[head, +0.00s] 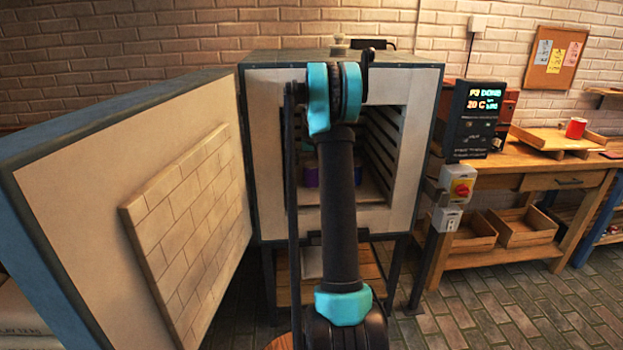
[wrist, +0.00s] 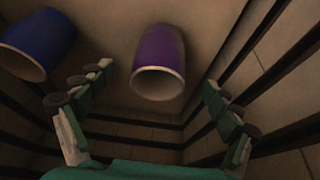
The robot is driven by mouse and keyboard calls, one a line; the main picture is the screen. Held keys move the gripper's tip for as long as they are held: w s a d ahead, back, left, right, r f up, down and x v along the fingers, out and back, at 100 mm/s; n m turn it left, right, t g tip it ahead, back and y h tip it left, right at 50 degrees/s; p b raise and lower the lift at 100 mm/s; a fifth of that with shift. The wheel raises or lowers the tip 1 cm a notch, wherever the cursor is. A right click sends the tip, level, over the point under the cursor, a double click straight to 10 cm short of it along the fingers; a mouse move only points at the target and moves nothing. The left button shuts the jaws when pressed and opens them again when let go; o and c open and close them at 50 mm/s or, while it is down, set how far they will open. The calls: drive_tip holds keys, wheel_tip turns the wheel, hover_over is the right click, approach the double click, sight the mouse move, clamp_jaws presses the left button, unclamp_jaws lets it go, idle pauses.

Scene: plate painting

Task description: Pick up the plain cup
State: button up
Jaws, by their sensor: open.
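A purple cup (wrist: 160,48) is inside the kiln, its pale-rimmed mouth toward the wrist camera. It shows no pattern that I can see. My gripper (wrist: 155,93) is open, with a finger on either side of the cup's mouth and visible gaps on both sides. In the head view the purple cup (head: 311,178) shows just left of my arm, which hides most of the kiln's inside.
The kiln (head: 258,150) has slatted dark side walls close to my gripper. Its thick door (head: 80,190) stands open at the left. A control box (head: 477,118) is on its right. A workbench (head: 540,165) at the right holds a red cup (head: 575,128).

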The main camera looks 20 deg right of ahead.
drive_tip(key=shift+w+r+x, duration=0.1)
drive_tip(key=shift+w+x, duration=0.1)
drive_tip(key=shift+x, duration=0.7)
drive_tip(key=shift+w+r+x, duration=0.1)
drive_tip(key=shift+w+x, duration=0.05)
drive_tip(key=shift+x, duration=0.75)
drive_tip(key=shift+w+r+x, duration=0.1)
drive_tip(key=shift+w+x, duration=0.1)
drive_tip(key=shift+x, duration=0.75)
drive_tip(key=shift+d, duration=0.15)
drive_tip(key=c, duration=1.5)
